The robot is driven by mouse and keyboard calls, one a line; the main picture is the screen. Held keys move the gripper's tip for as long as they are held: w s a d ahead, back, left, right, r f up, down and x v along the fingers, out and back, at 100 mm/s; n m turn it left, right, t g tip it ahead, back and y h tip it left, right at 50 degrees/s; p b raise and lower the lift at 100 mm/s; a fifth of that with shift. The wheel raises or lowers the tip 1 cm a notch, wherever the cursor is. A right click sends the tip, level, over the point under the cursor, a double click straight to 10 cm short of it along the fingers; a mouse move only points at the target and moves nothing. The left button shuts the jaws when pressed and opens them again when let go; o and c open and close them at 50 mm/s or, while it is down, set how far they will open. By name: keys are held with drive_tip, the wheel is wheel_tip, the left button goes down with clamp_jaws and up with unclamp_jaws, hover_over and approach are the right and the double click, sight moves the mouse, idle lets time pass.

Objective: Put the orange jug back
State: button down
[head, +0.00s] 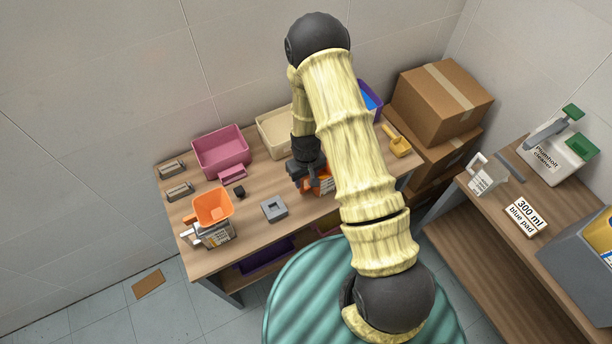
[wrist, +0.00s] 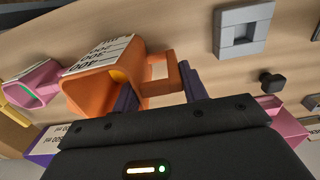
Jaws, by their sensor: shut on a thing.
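The orange jug (head: 327,185) is at the middle of the wooden workbench, partly hidden behind my arm in the head view. In the wrist view, the orange jug (wrist: 98,88) shows its open mouth, a white scale with dark numbers and a square handle. My gripper (head: 306,178) is at its left side. In the wrist view, the dark fingers of my gripper (wrist: 157,82) stand either side of the handle, shut on it. Whether the jug touches the bench is unclear.
A grey block with a square recess (head: 273,209) lies nearby. Pink (head: 221,152) and cream (head: 274,131) bins stand behind. A pink jug (wrist: 38,82) is beside the orange one. A right counter holds a white jug (head: 484,180).

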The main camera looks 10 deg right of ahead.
drive_tip(key=shift+f, duration=0.2)
drive_tip(key=c, duration=0.8)
unclamp_jaws()
drive_tip(key=shift+r, duration=0.1)
drive_tip(key=shift+o, duration=0.2)
wheel_tip(320, 180, up, 11)
drive_tip(key=b, duration=0.3)
drive_tip(key=shift+r, duration=0.65)
